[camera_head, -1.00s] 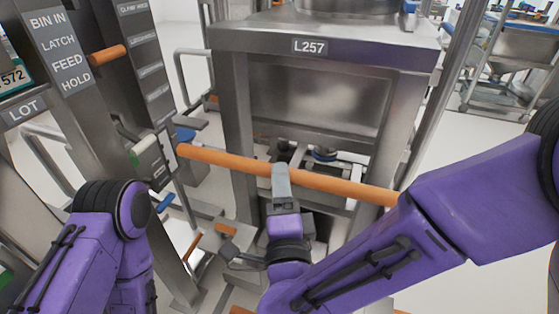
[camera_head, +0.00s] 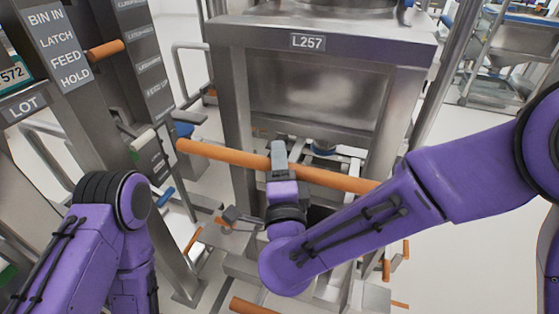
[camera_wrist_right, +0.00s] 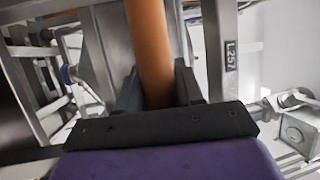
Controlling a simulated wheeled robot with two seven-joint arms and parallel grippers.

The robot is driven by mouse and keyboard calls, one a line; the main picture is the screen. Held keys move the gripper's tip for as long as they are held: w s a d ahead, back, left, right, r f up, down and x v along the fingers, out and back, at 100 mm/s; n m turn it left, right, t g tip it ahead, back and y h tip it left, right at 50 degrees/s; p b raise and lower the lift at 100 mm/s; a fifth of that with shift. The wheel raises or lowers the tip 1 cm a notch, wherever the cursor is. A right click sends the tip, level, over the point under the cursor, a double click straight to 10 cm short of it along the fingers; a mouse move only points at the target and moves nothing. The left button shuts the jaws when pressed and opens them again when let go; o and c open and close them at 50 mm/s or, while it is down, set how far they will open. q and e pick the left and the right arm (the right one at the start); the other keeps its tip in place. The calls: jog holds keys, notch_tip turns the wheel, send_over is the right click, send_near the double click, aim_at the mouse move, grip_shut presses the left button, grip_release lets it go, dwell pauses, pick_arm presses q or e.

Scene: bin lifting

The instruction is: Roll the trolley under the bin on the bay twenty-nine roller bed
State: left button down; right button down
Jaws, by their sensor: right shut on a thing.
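The bar (camera_wrist_right: 150,45) also shows between the dark fingers (camera_wrist_right: 157,90) in the right wrist view. Behind the bar stands the steel bin (camera_head: 310,95) in a legged frame with an L257 plate. The roller bed cannot be clearly told apart. My left arm hangs at the lower left; its gripper is out of the picture.
A dark post (camera_head: 70,90) with BIN IN, LATCH, FEED and HOLD labels and an orange lever (camera_head: 105,51) stands at the left. A steel rack (camera_head: 500,65) is at the back right.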

jog(key=w, duration=0.1)
jog(key=w+d, duration=0.1)
jog(key=w, duration=0.1)
jog(key=c, duration=0.9)
grip_release()
jog(key=shift+f, duration=0.1)
jog(key=shift+o, duration=0.5)
jog(key=shift+s+a+r, duration=0.15)
jog(key=shift+s+r, duration=0.05)
jog(key=shift+s, duration=0.25)
jog(key=a+b+v, duration=0.1)
jog(key=b+v, duration=0.1)
jog(key=v, duration=0.8)
jog(key=shift+s+d, duration=0.3)
jog(key=shift+d, duration=0.15)
jog(key=shift+f, duration=0.1)
